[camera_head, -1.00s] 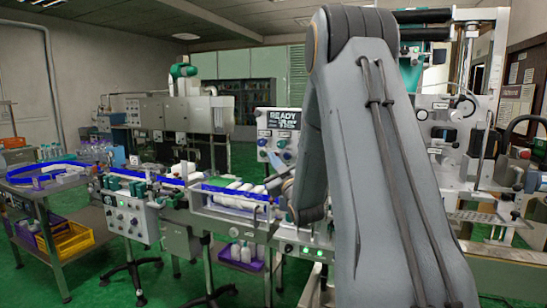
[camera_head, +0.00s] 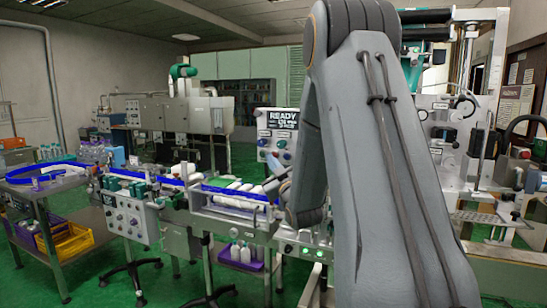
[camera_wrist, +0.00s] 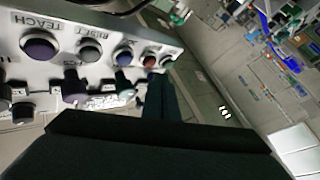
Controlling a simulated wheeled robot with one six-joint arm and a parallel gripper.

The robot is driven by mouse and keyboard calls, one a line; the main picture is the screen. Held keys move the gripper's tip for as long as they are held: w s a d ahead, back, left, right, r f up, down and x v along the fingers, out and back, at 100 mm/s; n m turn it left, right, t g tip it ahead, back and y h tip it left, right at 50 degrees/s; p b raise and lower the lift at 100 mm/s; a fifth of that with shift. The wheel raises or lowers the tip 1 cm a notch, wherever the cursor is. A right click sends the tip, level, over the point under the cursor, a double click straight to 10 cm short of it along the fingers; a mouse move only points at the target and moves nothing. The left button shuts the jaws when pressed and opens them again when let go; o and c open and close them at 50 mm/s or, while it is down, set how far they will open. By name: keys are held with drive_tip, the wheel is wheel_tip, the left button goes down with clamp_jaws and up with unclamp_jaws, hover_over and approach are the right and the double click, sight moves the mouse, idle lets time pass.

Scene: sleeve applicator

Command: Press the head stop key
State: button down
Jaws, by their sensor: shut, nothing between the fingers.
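A control panel (camera_head: 277,121) with a display reading READY and coloured keys stands left of my arm in the head view. In the wrist view, its tilted face (camera_wrist: 62,58) carries a dark key marked TEACH (camera_wrist: 39,48), a key marked RESET (camera_wrist: 89,50), a blue key (camera_wrist: 122,57) and a red key (camera_wrist: 150,61). No label reading head stop is legible. My gripper (camera_wrist: 160,80) is shut and empty, its dark fingers just below the red key. I cannot tell whether they touch it. In the head view, my gripper (camera_head: 279,180) is small, below the panel.
A conveyor tray with white bottles (camera_head: 236,199) lies left of my gripper. A labelling machine (camera_head: 450,130) stands right of my arm.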

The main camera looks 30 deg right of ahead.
drive_tip(key=s+a, duration=0.1)
drive_tip(key=a, duration=0.1)
drive_tip(key=s+a, duration=0.1)
drive_tip(key=s, duration=0.1)
drive_tip(key=shift+a, duration=0.4)
idle(0.6)
drive_tip(key=s+a+f+m+g+y, duration=0.1)
drive_tip(key=s+a+f+g, duration=0.2)
drive_tip(key=a+f+g, duration=0.35)
drive_tip(key=s+a+f+m+g+y, duration=0.1)
drive_tip(key=s+a+f+g, duration=0.2)
drive_tip(key=f, duration=0.6)
drive_tip(key=s+a+f+g, duration=0.3)
drive_tip(key=s, duration=0.5)
drive_tip(key=s+a+f+m+g+y, duration=0.1)
drive_tip(key=s+a+f+g, duration=0.2)
drive_tip(key=s, duration=0.5)
drive_tip(key=s+a+f+g, duration=0.3)
drive_tip(key=s+a+g, duration=0.1)
drive_tip(key=s, duration=0.4)
drive_tip(key=shift+s+m+g, duration=0.35)
drive_tip(key=shift+m, duration=0.05)
drive_tip(key=shift+d, duration=0.1)
